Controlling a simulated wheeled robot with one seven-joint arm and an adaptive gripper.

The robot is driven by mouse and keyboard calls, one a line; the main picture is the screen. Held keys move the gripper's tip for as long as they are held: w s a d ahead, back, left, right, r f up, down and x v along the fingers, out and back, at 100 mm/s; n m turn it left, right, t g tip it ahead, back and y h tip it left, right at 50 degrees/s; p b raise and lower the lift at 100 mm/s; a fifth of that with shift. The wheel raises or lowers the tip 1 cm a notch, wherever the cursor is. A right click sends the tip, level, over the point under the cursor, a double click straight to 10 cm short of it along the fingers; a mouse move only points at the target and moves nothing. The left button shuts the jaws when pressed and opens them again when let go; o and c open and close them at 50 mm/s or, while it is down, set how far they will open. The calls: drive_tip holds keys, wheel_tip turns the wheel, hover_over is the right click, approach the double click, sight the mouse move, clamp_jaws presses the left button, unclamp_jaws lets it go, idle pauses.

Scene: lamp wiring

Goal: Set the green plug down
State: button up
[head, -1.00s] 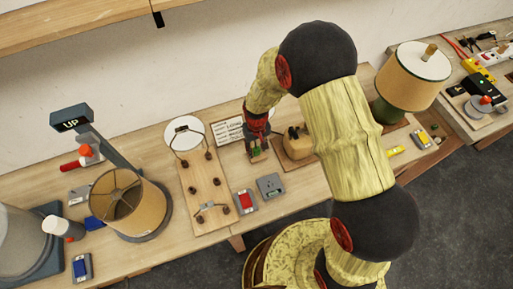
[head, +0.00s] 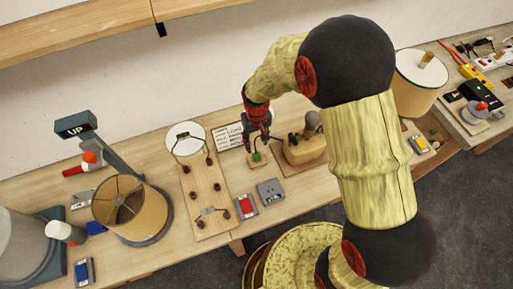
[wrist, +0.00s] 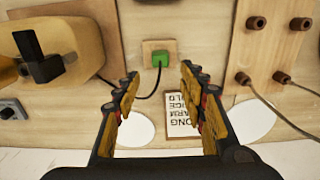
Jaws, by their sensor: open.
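The green plug (head: 256,157) sits on a small square wooden block (head: 253,165) on the bench. In the wrist view the green plug (wrist: 162,60) rests on the pale block (wrist: 148,48), with a dark cord trailing from it. My gripper (head: 259,142) is open and empty, just above and behind the plug. In the wrist view my gripper (wrist: 158,78) has its fingers apart, with the plug beyond the tips and not touched by them.
A wooden board (head: 207,203) with dark posts stands left of the block. A tan wooden piece (head: 304,153) with black parts is close on the right. A grey socket box (head: 270,191) lies in front. A printed card (head: 229,136) lies behind.

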drive_tip(key=s+d+r+m+t, duration=0.1)
drive_tip(key=s+d+r, duration=0.15)
drive_tip(key=r, duration=0.55)
drive_tip(key=s+d+r+t, duration=0.1)
drive_tip(key=s+d+r, duration=0.15)
drive_tip(key=r, duration=0.55)
drive_tip(key=s+d+r+m+t, duration=0.15)
drive_tip(key=d+r, duration=0.25)
drive_tip(key=r, duration=0.4)
drive_tip(key=s+d+r+t, duration=0.1)
drive_tip(key=s+d+r, duration=0.1)
drive_tip(key=s+r, duration=0.2)
drive_tip(key=s+d+r+t, duration=0.1)
drive_tip(key=s+d+r, duration=0.2)
drive_tip(key=s, duration=0.6)
drive_tip(key=shift+s+d+r+m, duration=0.15)
drive_tip(key=shift+s+r+m, duration=0.2)
drive_tip(key=shift+r, duration=0.35)
wheel_tip(320, 180, down, 8)
drive_tip(key=b, duration=0.7)
drive_tip(key=shift+r, duration=0.25)
